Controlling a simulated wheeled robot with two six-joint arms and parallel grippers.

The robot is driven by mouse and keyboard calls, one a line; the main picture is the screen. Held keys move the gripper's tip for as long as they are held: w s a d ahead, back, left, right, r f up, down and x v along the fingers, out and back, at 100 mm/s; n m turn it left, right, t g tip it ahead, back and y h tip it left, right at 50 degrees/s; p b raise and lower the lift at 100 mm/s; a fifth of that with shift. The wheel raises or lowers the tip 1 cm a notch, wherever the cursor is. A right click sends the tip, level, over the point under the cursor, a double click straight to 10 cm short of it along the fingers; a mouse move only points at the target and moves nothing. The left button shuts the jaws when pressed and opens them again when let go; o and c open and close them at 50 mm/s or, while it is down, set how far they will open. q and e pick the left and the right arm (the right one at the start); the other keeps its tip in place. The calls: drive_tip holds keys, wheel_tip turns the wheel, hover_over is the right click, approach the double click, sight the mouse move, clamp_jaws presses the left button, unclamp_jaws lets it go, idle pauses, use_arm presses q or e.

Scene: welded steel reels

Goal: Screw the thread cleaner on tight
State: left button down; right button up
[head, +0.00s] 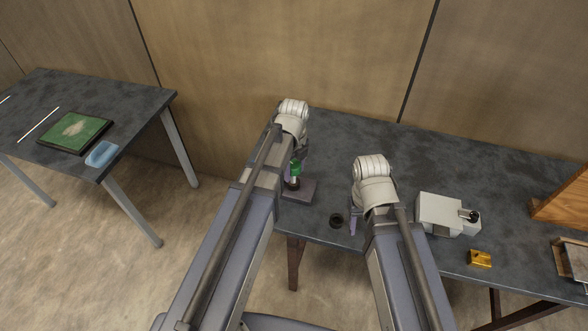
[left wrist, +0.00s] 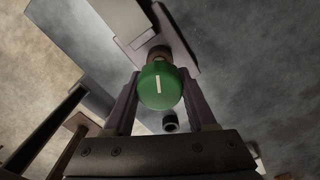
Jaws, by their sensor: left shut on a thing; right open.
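The thread cleaner, seen as a green cap (head: 296,168), stands upright over a dark block (head: 306,192) on the table. In the left wrist view the green cap (left wrist: 160,88) is round with a white line mark, and a short brownish cylinder (left wrist: 159,53) shows beyond it. My left gripper (left wrist: 160,75) has its two fingers on either side of the cap and is shut on it. In the head view my left gripper (head: 293,170) is partly hidden by its arm. My right gripper (head: 354,225) is open and empty. The thread under the cap is hidden.
A black ring (head: 336,220) lies between the dark block and my right gripper. A grey box (head: 438,212) and a yellow block (head: 480,259) are to the right. A wooden stand (head: 565,205) is at the far right. A side table (head: 50,90) holds a green board and blue tray.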

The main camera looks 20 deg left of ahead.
use_arm(q)
drive_tip(key=shift+f+b, duration=0.8)
drive_tip(key=shift+f, duration=0.1)
use_arm(e)
drive_tip(key=shift+f, duration=0.85)
use_arm(q)
drive_tip(key=shift+c, duration=0.7)
unclamp_jaws()
drive_tip(key=shift+r, duration=0.1)
wheel_tip(320, 180, up, 8)
drive_tip(key=p, duration=0.8)
use_arm(e)
wheel_tip(320, 180, up, 8)
drive_tip(key=shift+f, duration=0.1)
